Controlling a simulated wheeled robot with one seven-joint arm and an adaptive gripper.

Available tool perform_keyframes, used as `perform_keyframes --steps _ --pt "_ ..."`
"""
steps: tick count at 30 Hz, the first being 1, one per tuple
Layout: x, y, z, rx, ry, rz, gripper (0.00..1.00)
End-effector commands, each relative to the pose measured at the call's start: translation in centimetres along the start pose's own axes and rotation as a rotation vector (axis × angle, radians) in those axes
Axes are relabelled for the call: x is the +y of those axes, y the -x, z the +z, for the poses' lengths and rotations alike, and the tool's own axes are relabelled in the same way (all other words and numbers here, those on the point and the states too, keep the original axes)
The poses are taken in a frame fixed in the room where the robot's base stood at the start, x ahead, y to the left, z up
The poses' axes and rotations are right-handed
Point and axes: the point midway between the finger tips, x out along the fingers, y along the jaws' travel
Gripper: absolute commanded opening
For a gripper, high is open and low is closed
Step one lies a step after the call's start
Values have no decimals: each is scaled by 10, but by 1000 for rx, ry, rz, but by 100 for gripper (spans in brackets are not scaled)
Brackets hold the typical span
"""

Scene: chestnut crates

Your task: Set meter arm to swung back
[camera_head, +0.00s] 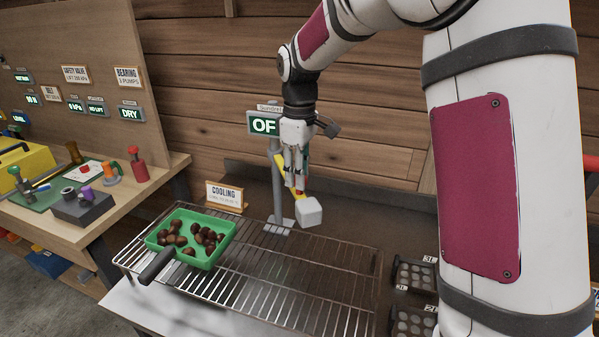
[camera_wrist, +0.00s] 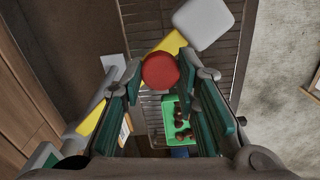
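The meter arm (camera_head: 281,166) is a yellow bar on a grey post beside the rack, with a pale grey block (camera_head: 309,212) at its outer end. In the wrist view the yellow bar (camera_wrist: 168,45) leads to the grey block (camera_wrist: 203,22) at the top. A round red knob (camera_wrist: 160,71) on the bar lies between my fingertips. My gripper (camera_head: 296,186) points down over the bar. In the wrist view my gripper (camera_wrist: 168,75) has its fingers apart, with small gaps seeming to show on both sides of the knob. Contact is hard to tell. The post's display (camera_head: 264,126) is partly hidden.
A green pan (camera_head: 208,224) of chestnuts sits on the wire rack (camera_head: 265,285), left of the meter arm. A COOLING sign (camera_head: 225,196) stands behind it. Dark trays (camera_head: 414,273) are at the right. A workbench (camera_head: 125,195) with tools is at the left.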

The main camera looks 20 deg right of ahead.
Motion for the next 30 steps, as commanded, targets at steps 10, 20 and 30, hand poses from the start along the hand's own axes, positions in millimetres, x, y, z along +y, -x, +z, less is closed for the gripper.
perform_keyframes --steps 10,20,30 --pt "2 0 2 -1 10 -1 0" --pt "27 0 24 0 150 -2 0" --pt "88 -1 54 1 453 -1 0"
